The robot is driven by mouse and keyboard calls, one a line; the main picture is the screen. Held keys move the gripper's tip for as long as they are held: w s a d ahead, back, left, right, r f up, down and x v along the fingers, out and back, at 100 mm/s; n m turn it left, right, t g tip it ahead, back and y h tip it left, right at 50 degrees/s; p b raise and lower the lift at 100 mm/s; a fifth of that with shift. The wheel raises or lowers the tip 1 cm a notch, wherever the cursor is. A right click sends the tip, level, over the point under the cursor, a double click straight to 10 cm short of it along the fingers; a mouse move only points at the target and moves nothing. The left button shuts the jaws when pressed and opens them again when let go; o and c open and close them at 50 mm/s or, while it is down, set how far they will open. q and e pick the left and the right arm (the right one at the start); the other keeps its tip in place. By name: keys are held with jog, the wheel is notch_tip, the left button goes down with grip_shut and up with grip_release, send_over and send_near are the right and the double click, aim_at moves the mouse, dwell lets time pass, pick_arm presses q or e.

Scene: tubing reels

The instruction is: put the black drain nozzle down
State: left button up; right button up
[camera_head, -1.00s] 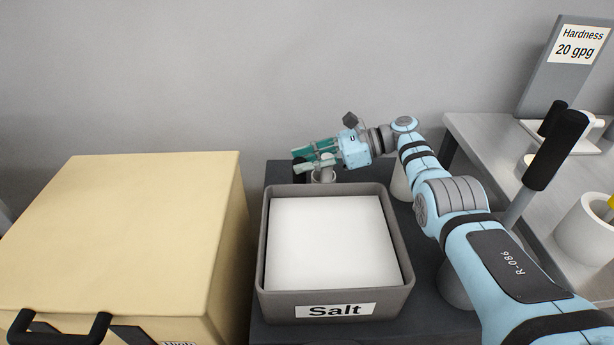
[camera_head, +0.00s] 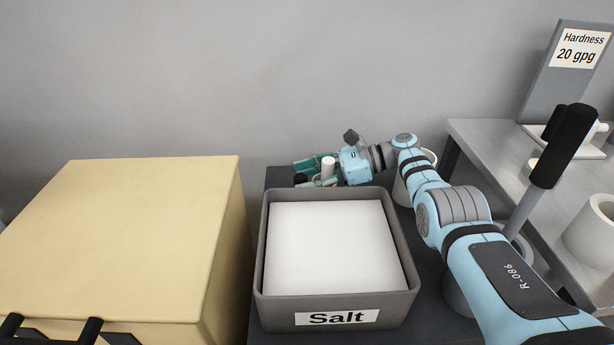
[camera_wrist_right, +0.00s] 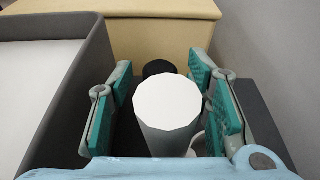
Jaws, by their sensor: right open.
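A black round piece (camera_wrist_right: 158,68), which looks like the drain nozzle, shows past a white cylinder (camera_wrist_right: 168,105) in the right wrist view. In the head view the black piece (camera_head: 300,179) is small and partly hidden at the fingertips. My right gripper (camera_wrist_right: 160,76) is open, with a teal-padded finger on each side of the white cylinder and the black piece near its fingertips. In the head view this gripper (camera_head: 303,174) is low behind the salt bin. I cannot tell whether the cylinder and black piece are joined. My left gripper is not in view.
The grey salt bin (camera_head: 338,318) stands in front of the gripper on a dark surface. A large cream box (camera_head: 120,230) is at the left. At the right, a grey bench (camera_head: 490,145) holds a hardness sign (camera_head: 565,75). A black-handled lever (camera_head: 562,145) stands near my arm.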

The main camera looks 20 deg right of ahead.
jog(key=shift+r+p, duration=0.35)
jog(key=shift+r, duration=0.05)
pick_arm(q)
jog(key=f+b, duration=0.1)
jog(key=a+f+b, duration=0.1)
jog(key=b, duration=0.1)
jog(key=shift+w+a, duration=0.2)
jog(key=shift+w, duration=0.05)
pick_arm(e)
jog(key=v, duration=0.7)
jog(key=shift+d, duration=0.25)
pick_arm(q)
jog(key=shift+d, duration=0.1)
pick_arm(e)
jog(key=shift+s, duration=0.1)
